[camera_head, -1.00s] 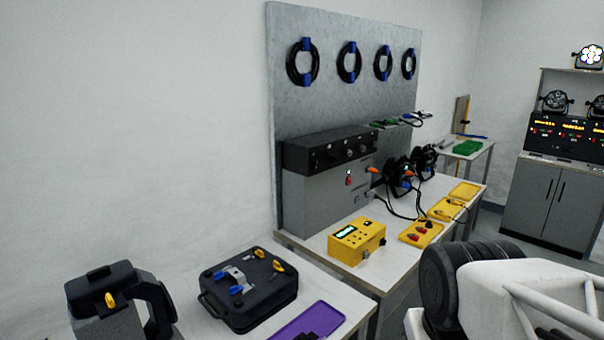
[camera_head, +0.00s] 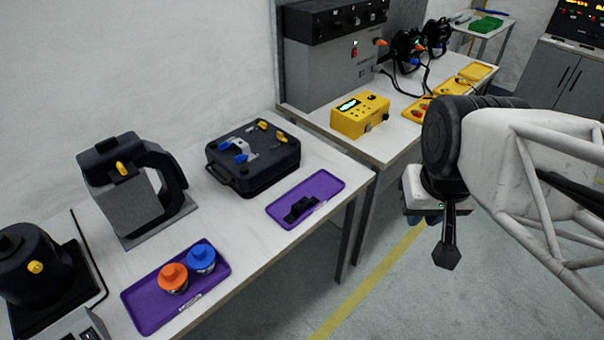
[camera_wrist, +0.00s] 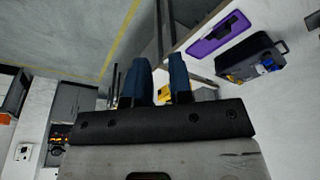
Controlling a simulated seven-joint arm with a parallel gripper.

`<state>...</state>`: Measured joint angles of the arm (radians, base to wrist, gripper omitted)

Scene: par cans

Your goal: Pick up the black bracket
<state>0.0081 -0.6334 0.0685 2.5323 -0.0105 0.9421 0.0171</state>
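The black bracket (camera_head: 300,208) lies on a small purple tray (camera_head: 328,183) near the front right edge of the white table. In the wrist view the purple tray (camera_wrist: 205,47) shows at the upper right, with a small dark shape on it. My gripper (camera_head: 424,219) hangs over the floor, right of the table and apart from the bracket. In the wrist view its two blue fingers (camera_wrist: 159,75) stand apart with nothing between them. The head view shows the fingers only in part, under my wrist.
A black case (camera_head: 255,165) stands behind the bracket's tray. A second purple tray (camera_head: 150,313) holds an orange-topped can (camera_head: 173,279) and a blue-topped can (camera_head: 201,259). A black-and-grey device (camera_head: 140,200) stands at left. A yellow box (camera_head: 360,118) sits on the bench behind.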

